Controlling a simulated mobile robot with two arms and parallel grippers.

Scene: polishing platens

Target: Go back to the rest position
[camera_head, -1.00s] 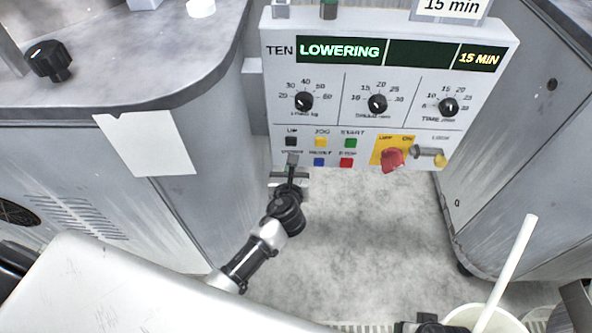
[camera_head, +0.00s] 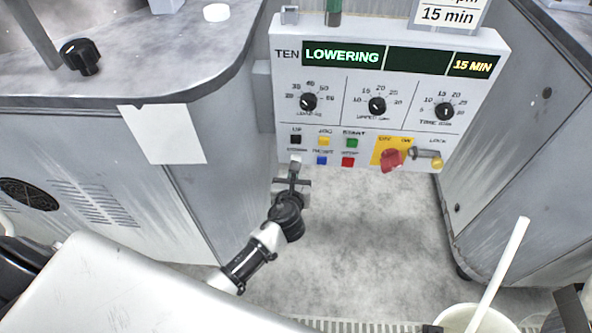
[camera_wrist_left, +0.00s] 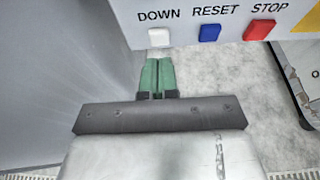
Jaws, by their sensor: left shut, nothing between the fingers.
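My left gripper (camera_head: 293,176) is just below the white DOWN button (camera_head: 295,159) at the lower left of the control panel (camera_head: 350,120). In the left wrist view its green fingers (camera_wrist_left: 157,76) are shut with nothing between them. They point up toward the DOWN button (camera_wrist_left: 159,37), with a visible gap in the picture between the tips and the button. The panel's display (camera_head: 343,56) reads LOWERING and 15 MIN. My right gripper does not show in these frames.
A red knob (camera_head: 391,159) and a lock (camera_head: 428,154) stick out at the panel's lower right. A grey machine cabinet (camera_head: 75,145) stands left, another (camera_head: 525,150) right. A white bucket (camera_head: 468,318) with a stick is at bottom right. Bare floor (camera_head: 370,240) lies below the panel.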

